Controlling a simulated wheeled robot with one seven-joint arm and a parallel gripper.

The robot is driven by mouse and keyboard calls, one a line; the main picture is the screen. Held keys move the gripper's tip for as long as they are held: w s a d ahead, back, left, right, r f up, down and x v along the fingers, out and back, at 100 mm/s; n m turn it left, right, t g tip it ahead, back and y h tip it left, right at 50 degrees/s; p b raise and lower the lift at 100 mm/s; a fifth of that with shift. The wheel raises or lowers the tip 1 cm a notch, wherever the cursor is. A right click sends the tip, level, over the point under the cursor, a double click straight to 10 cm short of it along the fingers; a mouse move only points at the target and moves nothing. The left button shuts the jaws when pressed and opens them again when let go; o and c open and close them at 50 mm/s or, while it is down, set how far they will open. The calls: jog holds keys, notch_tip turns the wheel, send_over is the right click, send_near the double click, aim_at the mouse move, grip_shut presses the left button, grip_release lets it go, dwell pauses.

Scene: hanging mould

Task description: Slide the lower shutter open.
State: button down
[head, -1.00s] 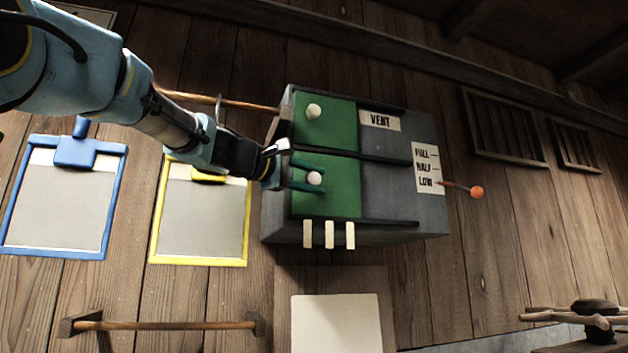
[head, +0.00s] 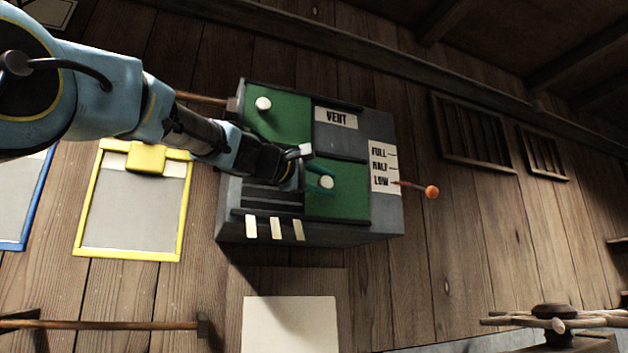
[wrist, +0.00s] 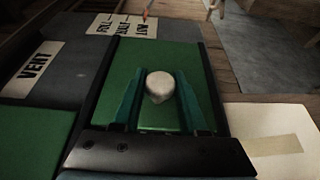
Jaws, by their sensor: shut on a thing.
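The lower shutter (head: 351,196) is a green panel with a round white knob (head: 327,182). It stands to the right in its track, and a dark slatted opening (head: 262,198) shows on its left. My gripper (head: 318,181) is shut on the knob. In the wrist view the teal fingers lie on both sides of the knob (wrist: 160,86), over the green lower shutter (wrist: 187,62). The upper green shutter (head: 284,120), with its own white knob (head: 263,104), is at the left of its track.
The grey vent box (head: 382,215) has a VENT label (head: 336,118) and a FULL, HALF, LOW plate (head: 384,167). An orange-tipped lever (head: 432,192) sticks out at the right. A yellow-framed board (head: 181,210) hangs left of the box. Pale strips (head: 275,228) hang at its lower edge.

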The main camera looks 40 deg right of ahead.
jog(key=shift+s+d, duration=0.1)
jog(key=shift+s, duration=0.05)
jog(key=shift+c, duration=2.4)
grip_release()
jog(key=shift+d, duration=0.1)
jog(key=a+b, duration=0.5)
jog(key=a, duration=0.5)
jog(key=shift+a, duration=0.4)
